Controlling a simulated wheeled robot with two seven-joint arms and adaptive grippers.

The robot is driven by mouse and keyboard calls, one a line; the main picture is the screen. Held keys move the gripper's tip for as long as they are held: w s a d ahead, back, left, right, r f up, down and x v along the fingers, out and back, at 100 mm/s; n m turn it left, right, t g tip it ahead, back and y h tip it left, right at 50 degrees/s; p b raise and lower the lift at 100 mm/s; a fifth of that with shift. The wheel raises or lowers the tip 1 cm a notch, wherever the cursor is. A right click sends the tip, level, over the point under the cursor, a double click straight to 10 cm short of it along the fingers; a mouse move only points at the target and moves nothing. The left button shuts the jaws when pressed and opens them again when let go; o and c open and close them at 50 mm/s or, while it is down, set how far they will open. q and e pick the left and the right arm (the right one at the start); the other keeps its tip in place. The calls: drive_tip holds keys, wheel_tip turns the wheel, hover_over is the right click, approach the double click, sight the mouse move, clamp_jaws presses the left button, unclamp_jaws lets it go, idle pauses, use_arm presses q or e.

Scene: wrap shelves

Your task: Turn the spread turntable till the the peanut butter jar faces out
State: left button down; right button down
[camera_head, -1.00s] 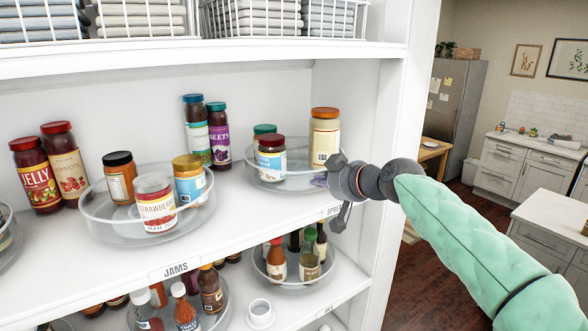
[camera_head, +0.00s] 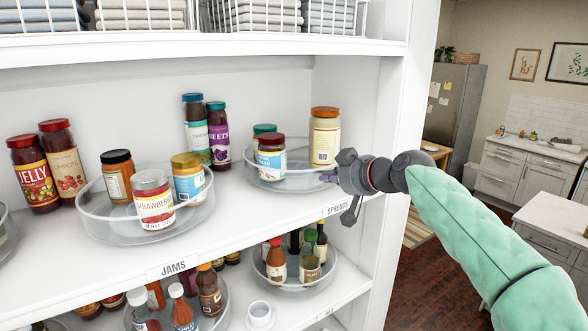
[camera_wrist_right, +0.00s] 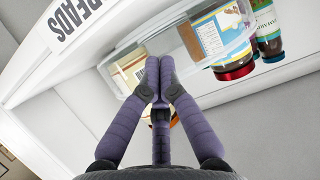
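The spread turntable (camera_head: 262,184) is a clear round tray at the right end of the middle shelf, above the SPREADS label (camera_head: 338,208). On it stand a tall orange-lidded jar (camera_head: 324,140) with a cream label at the right back, a dark-red-lidded jar (camera_head: 271,162) with a blue and white label in front, and a teal-lidded jar (camera_head: 264,128) mostly hidden behind. I cannot read which is peanut butter. My right gripper (camera_head: 328,176) is at the turntable's right front rim. In the wrist view its fingers (camera_wrist_right: 153,72) are together against or close to the clear wall (camera_wrist_right: 236,52). My left gripper is out of view.
The jam turntable (camera_head: 95,222) with several jars stands to the left. A beets jar (camera_head: 218,135) and a teal-labelled jar (camera_head: 195,128) stand behind, between the turntables. The shelf's right side panel (camera_head: 392,130) is close to my right gripper. Another turntable (camera_head: 285,285) is on the shelf below.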

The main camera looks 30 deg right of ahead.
drive_tip(key=shift+w+d+b, duration=0.15)
drive_tip(key=shift+d+b, duration=0.25)
drive_tip(key=shift+d, duration=0.65)
drive_tip(key=shift+w+d+f+b, duration=0.1)
drive_tip(key=shift+w+d+b, duration=0.1)
drive_tip(key=shift+d, duration=0.25)
drive_tip(key=shift+w+d+b, duration=0.1)
drive_tip(key=shift+d+b, duration=0.1)
drive_tip(key=shift+d, duration=0.35)
drive_tip(key=shift+s, duration=0.1)
drive_tip(key=shift+w+d, duration=0.3)
drive_tip(key=shift+d, duration=0.25)
drive_tip(key=shift+w+d, duration=0.25)
drive_tip(key=shift+d, duration=0.25)
